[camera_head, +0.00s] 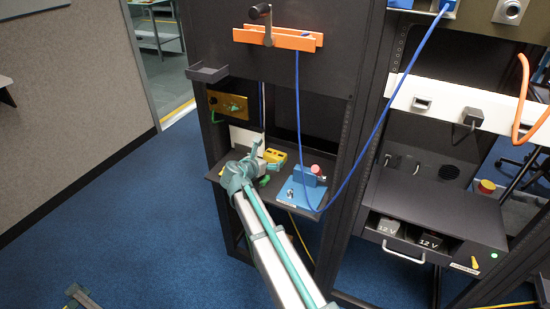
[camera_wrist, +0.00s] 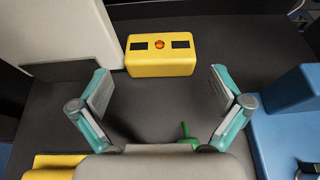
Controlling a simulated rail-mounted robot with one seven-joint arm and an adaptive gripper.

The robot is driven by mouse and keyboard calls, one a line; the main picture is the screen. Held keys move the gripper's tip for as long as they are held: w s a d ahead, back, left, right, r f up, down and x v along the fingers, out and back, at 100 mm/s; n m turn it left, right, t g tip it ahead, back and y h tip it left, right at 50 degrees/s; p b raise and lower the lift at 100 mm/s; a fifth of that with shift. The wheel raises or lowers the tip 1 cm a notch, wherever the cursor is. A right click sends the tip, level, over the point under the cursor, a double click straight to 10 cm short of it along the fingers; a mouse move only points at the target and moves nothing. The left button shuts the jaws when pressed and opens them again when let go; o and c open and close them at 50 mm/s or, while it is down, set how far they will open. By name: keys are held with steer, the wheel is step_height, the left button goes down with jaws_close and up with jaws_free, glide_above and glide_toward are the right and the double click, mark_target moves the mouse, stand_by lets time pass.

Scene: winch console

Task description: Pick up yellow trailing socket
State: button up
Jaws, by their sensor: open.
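The yellow trailing socket (camera_wrist: 161,62) is a block with two dark slots and an orange dot on top. It sits on the dark shelf, and in the head view it shows (camera_head: 275,156) just beyond my gripper. My gripper (camera_wrist: 160,88) is open, its two teal-and-grey fingers spread, with bare shelf between them. The socket lies ahead of the fingertips, roughly centred between them, and is not touched. In the head view my gripper (camera_head: 260,165) is over the shelf, partly hidden by my own wrist.
A white panel (camera_wrist: 65,30) stands close left of the socket. A blue block (camera_wrist: 290,115) is to the right, on the shelf beside a blue cable (camera_head: 299,130). A small green piece (camera_wrist: 187,137) and another yellow object (camera_wrist: 52,167) lie nearer my wrist.

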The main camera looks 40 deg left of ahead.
mark_target(270, 156)
steer(key=x, duration=0.3)
steer(key=shift+s, duration=0.1)
steer(key=c, duration=1)
steer(key=shift+r, duration=0.1)
